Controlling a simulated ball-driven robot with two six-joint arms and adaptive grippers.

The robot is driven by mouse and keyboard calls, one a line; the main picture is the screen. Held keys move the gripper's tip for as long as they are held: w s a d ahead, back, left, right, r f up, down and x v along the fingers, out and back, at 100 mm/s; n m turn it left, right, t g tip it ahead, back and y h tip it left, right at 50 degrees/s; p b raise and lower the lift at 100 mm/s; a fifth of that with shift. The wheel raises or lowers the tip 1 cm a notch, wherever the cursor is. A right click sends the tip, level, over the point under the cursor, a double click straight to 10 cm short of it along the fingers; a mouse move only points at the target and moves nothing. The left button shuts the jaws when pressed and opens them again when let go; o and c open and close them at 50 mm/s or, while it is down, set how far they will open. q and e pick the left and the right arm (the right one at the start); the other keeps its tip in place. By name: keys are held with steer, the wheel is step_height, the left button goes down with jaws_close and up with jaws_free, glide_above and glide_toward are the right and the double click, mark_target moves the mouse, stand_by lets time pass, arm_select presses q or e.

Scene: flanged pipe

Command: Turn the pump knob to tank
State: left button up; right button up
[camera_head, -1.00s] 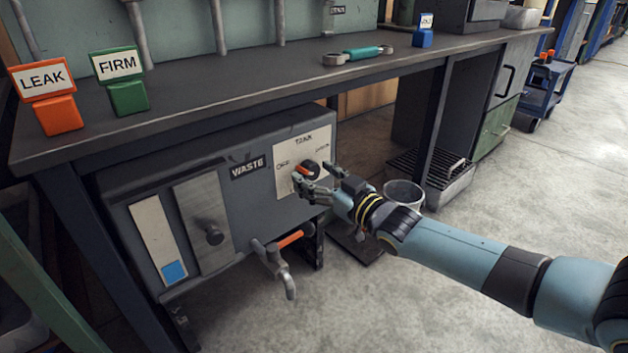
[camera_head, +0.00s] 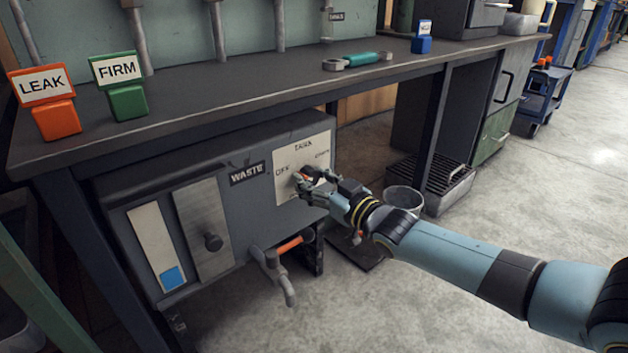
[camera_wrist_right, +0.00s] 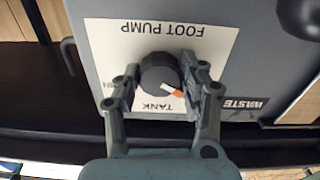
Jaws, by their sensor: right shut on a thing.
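The pump knob (camera_wrist_right: 158,74) is dark and round with an orange pointer mark. It sits on a white label plate (camera_wrist_right: 105,40) that shows upside down in the right wrist view, with FOOT PUMP and TANK readable. There the orange mark points to the lower right, just beside the word TANK. In the head view the plate (camera_head: 287,160) has TANK at the top and OFF at the left. My right gripper (camera_head: 312,178) is shut on the knob, one finger on each side, and mostly hides it there. My left gripper is not in view.
The grey cabinet (camera_head: 255,205) under the bench carries a WASTE label (camera_head: 247,173) and a tap with an orange handle (camera_head: 289,245). Above it, the bench (camera_head: 225,90) holds an orange LEAK block (camera_head: 57,120), a green FIRM block (camera_head: 128,103) and a teal tool (camera_head: 358,61).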

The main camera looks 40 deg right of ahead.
steer(key=shift+m, duration=0.6)
steer(key=shift+m+p, duration=0.35)
steer(key=shift+m, duration=0.35)
steer(key=m, duration=0.2)
steer(key=shift+m, duration=0.3)
steer(key=m+p, duration=0.1)
steer(key=m, duration=0.2)
steer(key=shift+a, duration=0.1)
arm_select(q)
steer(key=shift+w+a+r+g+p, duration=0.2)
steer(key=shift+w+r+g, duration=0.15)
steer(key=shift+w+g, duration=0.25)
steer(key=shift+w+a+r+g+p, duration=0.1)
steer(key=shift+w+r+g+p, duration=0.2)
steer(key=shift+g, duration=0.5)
arm_select(e)
steer(key=shift+m, duration=1.7)
steer(key=o, duration=1.2)
steer(key=shift+c, duration=0.2)
